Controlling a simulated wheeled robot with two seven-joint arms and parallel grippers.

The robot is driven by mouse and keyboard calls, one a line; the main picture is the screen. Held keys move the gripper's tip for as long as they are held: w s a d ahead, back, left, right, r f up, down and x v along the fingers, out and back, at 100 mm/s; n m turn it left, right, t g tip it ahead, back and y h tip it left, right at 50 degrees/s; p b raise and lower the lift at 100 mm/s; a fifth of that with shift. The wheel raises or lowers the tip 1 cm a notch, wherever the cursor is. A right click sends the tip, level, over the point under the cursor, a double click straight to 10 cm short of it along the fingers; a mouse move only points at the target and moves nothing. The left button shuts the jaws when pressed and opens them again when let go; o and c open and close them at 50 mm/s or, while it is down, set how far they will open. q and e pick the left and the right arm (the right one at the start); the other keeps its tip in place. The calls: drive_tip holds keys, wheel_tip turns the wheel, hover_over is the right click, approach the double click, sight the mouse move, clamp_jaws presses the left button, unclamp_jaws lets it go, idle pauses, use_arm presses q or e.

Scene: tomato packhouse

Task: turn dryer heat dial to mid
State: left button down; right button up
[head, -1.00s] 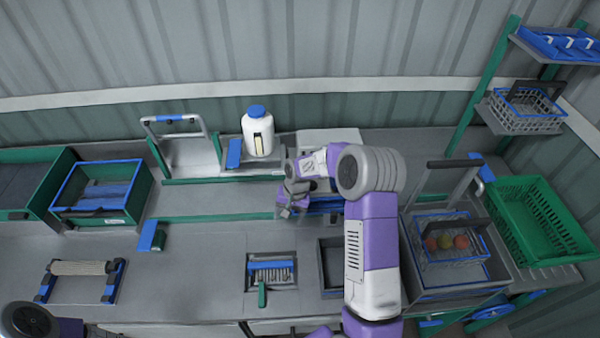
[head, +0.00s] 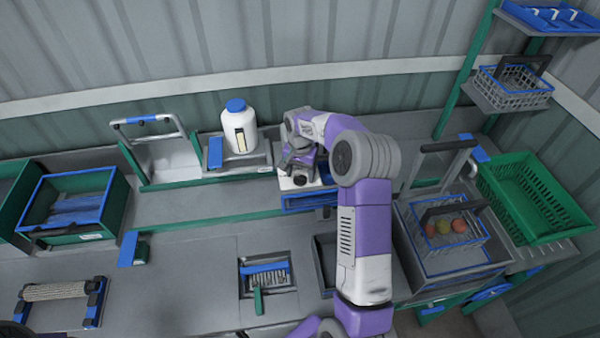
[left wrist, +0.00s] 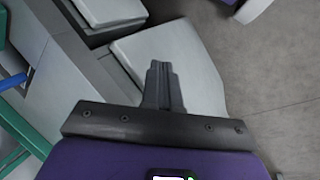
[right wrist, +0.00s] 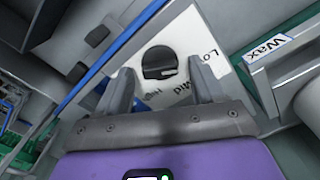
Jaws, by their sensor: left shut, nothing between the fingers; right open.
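The black heat dial (right wrist: 158,62) sits on a white panel (right wrist: 128,88) printed LO, Mid and HI, as seen in the right wrist view. I cannot tell surely which mark the dial points to. In the head view the dial (head: 300,180) is a dark spot on the dryer's white panel (head: 286,183). My right gripper (right wrist: 160,68) is open, its fingers on either side of the dial in that view; contact is not clear. In the head view it (head: 298,158) is just above and behind the dial. My left gripper (left wrist: 164,72) is shut and empty, away from the dryer.
A white bottle with a blue cap (head: 239,130) stands left of the dryer. A label reading Wax (right wrist: 268,48) is beside the panel. A wire basket with fruit (head: 425,240) and a green crate (head: 535,200) are at the right. The left counter has open room.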

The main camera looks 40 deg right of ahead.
drive_tip(key=shift+f, duration=0.15)
drive_tip(key=c, duration=1.1)
drive_tip(key=shift+o, duration=0.2)
drive_tip(key=shift+m, duration=1.3)
drive_tip(key=m, duration=0.2)
drive_tip(key=shift+m, duration=0.3)
drive_tip(key=m, duration=0.2)
drive_tip(key=shift+m, duration=0.3)
drive_tip(key=shift+m+p, duration=0.6)
drive_tip(key=shift+m, duration=1.3)
